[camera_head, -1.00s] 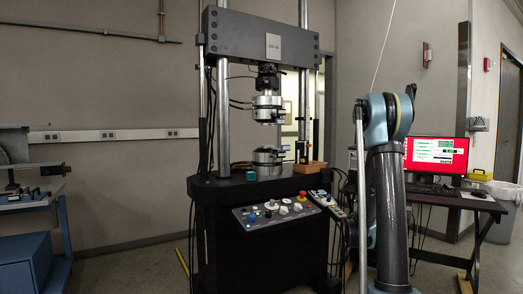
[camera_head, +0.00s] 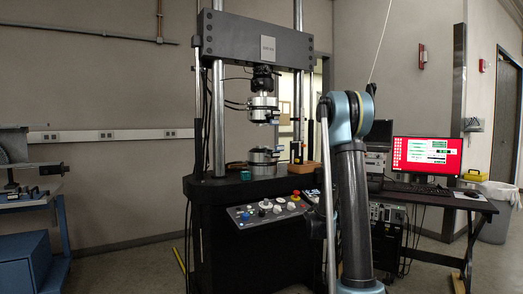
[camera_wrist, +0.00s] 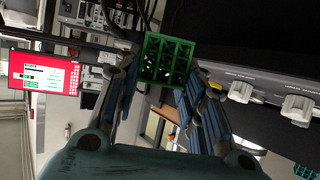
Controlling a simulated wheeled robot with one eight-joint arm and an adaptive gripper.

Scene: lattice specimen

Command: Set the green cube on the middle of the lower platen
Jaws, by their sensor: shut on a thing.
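The green cube (camera_wrist: 168,60) is an open lattice block, held between the two fingers of my gripper (camera_wrist: 168,75) in the wrist view. My gripper is shut on it, with a finger on each side. In the head view the cube and my gripper are hidden; only my upper arm shows at the right. The lower platen (camera_head: 262,156) is a round metal disc low in the test machine, below the upper grip (camera_head: 263,108), with a gap between them. Its top looks bare in the head view. The wrist view does not clearly show the platen.
A teal object (camera_head: 221,171) sits on the machine's black base left of the platen. A wooden tray (camera_head: 301,167) stands at its right. Two steel columns flank the platen. The control panel (camera_head: 268,212) has knobs, also in the wrist view (camera_wrist: 240,91). A red monitor (camera_head: 428,155) stands on the right desk.

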